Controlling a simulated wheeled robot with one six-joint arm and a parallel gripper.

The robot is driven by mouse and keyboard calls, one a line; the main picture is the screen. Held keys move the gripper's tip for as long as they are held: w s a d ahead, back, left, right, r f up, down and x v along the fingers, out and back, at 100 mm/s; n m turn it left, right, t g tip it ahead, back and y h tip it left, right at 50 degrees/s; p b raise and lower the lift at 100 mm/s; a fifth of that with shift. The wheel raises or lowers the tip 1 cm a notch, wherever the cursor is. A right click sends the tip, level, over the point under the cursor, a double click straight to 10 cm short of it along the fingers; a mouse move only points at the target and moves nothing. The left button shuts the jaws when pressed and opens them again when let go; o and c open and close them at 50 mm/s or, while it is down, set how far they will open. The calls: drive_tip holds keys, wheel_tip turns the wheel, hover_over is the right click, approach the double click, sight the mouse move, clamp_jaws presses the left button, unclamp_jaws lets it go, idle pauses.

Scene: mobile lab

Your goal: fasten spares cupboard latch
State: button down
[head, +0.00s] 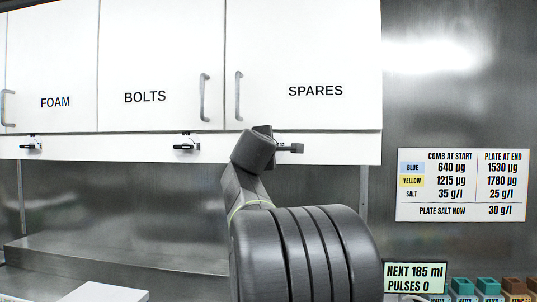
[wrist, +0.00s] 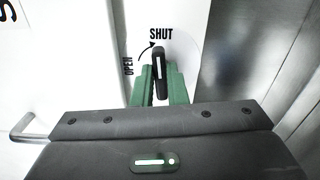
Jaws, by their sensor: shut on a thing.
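The white spares cupboard door (head: 302,60) is closed flush in the head view, marked SPARES. In the wrist view, its latch lever (wrist: 159,62) is dark with a white stripe and stands nearly upright. Its upper end is just below the SHUT mark (wrist: 161,34). The OPEN mark (wrist: 127,66) is to its left, with a curved arrow from OPEN to SHUT. My gripper (wrist: 160,76) is shut on the lever, one green finger on each side. In the head view my own wrist hides the lever and fingers.
The BOLTS door (head: 150,65) and FOAM door (head: 50,65) are closed, with dark latches on the rail (head: 100,147) below. The spares door handle (head: 238,96) projects close to my wrist. A steel wall (head: 450,100) with a notice (head: 462,185) is on the right.

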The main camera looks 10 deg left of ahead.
drive_tip(key=shift+f+m, duration=0.15)
drive_tip(key=shift+m, duration=0.35)
drive_tip(key=shift+b, duration=0.3)
drive_tip(key=c, duration=1.4)
unclamp_jaws()
drive_tip(key=shift+c, duration=0.2)
drive_tip(key=s+b, duration=0.3)
drive_tip(key=s, duration=1)
drive_tip(key=shift+s, duration=0.4)
drive_tip(key=shift+w, duration=0.1)
